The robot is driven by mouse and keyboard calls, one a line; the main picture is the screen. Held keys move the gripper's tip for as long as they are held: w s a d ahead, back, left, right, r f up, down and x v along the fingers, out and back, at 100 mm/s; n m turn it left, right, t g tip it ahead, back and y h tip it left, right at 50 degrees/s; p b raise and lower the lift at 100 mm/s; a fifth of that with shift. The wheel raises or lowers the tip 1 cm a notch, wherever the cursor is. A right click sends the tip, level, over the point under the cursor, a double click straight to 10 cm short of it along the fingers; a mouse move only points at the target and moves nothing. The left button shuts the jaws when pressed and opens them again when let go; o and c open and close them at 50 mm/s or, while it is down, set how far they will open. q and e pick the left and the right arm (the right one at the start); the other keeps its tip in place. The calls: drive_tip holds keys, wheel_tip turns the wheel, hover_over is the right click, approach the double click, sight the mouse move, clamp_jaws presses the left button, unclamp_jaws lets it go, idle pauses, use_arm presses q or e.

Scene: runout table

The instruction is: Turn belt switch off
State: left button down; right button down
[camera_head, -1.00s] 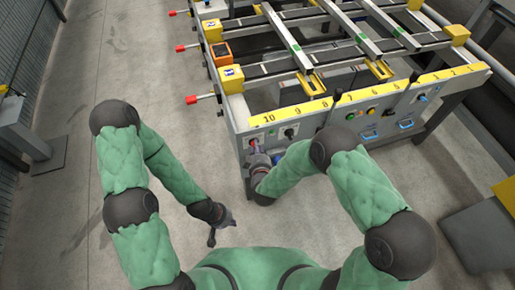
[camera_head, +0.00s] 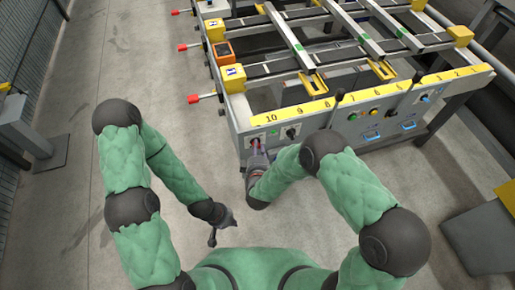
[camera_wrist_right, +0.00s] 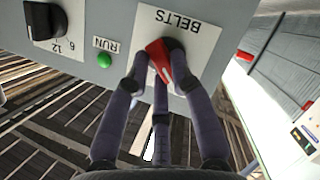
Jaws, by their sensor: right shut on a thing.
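The belt switch is a red handle (camera_wrist_right: 178,62) on a dark round base, on a white plate lettered BELTS (camera_wrist_right: 190,28) in the right wrist view. My right gripper (camera_wrist_right: 162,78) has its dark fingers closed around the red handle. In the head view my right gripper (camera_head: 257,157) is at the left end of the table's front panel (camera_head: 315,124) and mostly hides the switch. My left gripper (camera_head: 223,228) hangs low over the floor, away from the table; its opening is too small to make out.
A green RUN button (camera_wrist_right: 104,60) and a black dial (camera_wrist_right: 44,20) sit beside the switch. Black levers (camera_head: 339,96), coloured buttons (camera_head: 362,114) and blue handles line the panel. Red-tipped rods (camera_head: 194,99) stick out at left. The floor (camera_head: 75,210) at left is clear.

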drive_tip(key=c, duration=1.1)
unclamp_jaws()
drive_tip(key=shift+o, duration=0.2)
drive_tip(key=v, duration=1.2)
